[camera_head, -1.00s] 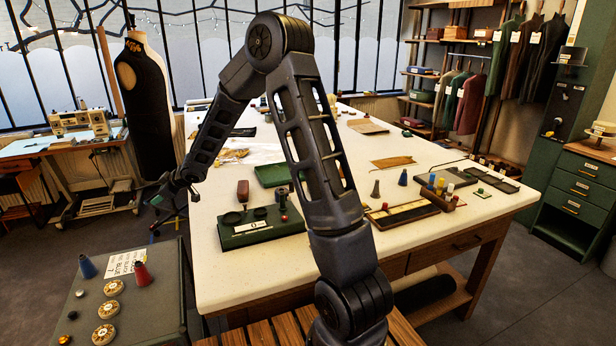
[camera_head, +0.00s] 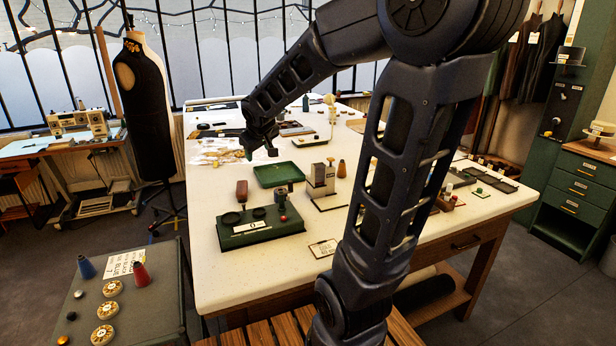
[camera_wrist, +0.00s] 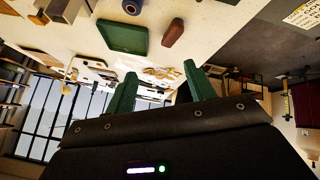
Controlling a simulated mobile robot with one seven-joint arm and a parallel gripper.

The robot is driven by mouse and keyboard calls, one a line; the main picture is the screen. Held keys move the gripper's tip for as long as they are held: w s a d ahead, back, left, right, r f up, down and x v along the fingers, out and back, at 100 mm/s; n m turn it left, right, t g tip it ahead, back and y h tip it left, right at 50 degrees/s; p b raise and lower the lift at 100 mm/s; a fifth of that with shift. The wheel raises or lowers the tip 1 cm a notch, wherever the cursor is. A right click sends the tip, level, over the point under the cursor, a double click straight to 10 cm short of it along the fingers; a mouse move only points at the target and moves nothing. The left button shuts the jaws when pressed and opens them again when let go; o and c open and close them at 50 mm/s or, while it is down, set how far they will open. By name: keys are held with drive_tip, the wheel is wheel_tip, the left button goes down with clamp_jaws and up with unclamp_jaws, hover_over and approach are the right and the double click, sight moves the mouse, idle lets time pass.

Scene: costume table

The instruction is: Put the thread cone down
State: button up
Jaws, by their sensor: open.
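A blue thread cone (camera_head: 87,266) and a red thread cone (camera_head: 141,274) stand upright on the grey side table (camera_head: 165,310), beside a handwritten card (camera_head: 124,263). An orange cone (camera_head: 341,168) stands on the large white table (camera_head: 213,278). My gripper (camera_head: 262,147) is over the white table, behind and above the green tray (camera_head: 278,174). In the wrist view, the green fingers of my gripper (camera_wrist: 160,75) are apart with nothing between them.
A green scale-like box (camera_head: 258,228) and a metal block on a stand (camera_head: 322,180) are on the white table. Round labelled discs (camera_head: 113,286) lie on the side table. A dress form (camera_head: 147,110) stands at left. Bare tabletop lies around the small card (camera_head: 323,248).

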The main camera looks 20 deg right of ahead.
drive_tip(key=s+d+m+g, duration=0.1)
drive_tip(key=s+d+m, duration=0.1)
drive_tip(key=s, duration=0.9)
drive_tip(key=s+d+m+g, duration=0.2)
drive_tip(key=s+d, duration=0.3)
drive_tip(key=s, duration=0.6)
drive_tip(key=shift+s+m+y, duration=0.3)
drive_tip(key=shift+s+y, duration=0.1)
